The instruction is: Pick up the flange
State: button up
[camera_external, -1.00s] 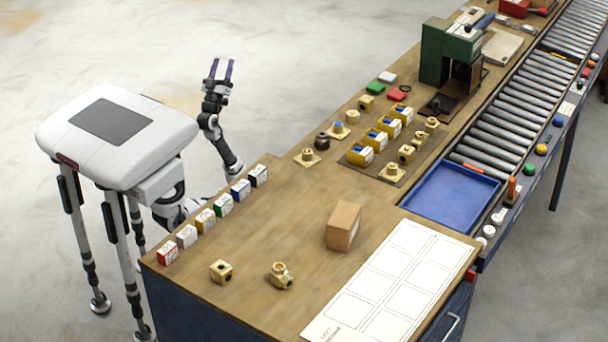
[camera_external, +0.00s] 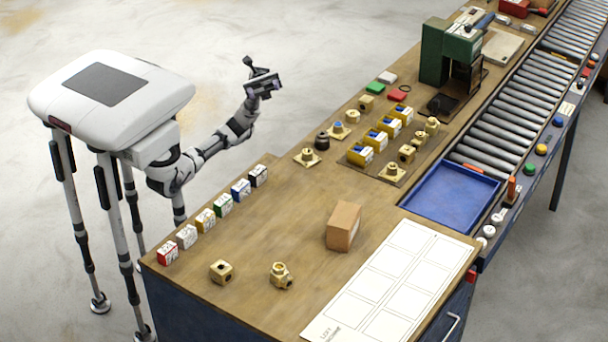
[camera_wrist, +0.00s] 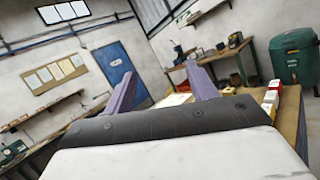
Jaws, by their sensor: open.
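Several brass pieces with a square plate and a raised round hub look like flanges. One flange (camera_external: 308,157) lies on the wooden bench left of the yellow boxes, and a second flange (camera_external: 340,131) lies farther back. A third flange (camera_external: 391,172) sits on a dark board at the front of the yellow boxes. I cannot tell which one is meant. My gripper (camera_external: 264,84) is raised beyond the bench's left edge, apart from all of them. In the wrist view my gripper (camera_wrist: 163,92) shows two purple fingers spread apart with nothing between them; no flange is recognisable there.
A cardboard box (camera_external: 343,226), two brass fittings and a row of small coloured boxes (camera_external: 222,204) stand on the near bench. A green machine (camera_external: 449,55) stands at the back.

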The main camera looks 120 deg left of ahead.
jog(key=w+a+f+g+y+p, duration=0.2)
jog(key=w+f+g+y+p, duration=0.1)
jog(key=w+f+y, duration=0.35)
jog(key=n+g+y+p, duration=0.1)
jog(key=g+y+p, duration=0.7)
jog(key=g+y, duration=0.25)
send_over(307, 149)
jog(key=d, duration=0.1)
notch_tip(307, 149, down, 14)
jog(key=shift+g, duration=0.45)
jog(key=f, duration=0.7)
jog(key=shift+w+b, duration=0.35)
jog(key=shift+f, duration=3.15)
jog(key=shift+r, duration=0.1)
grip_shut()
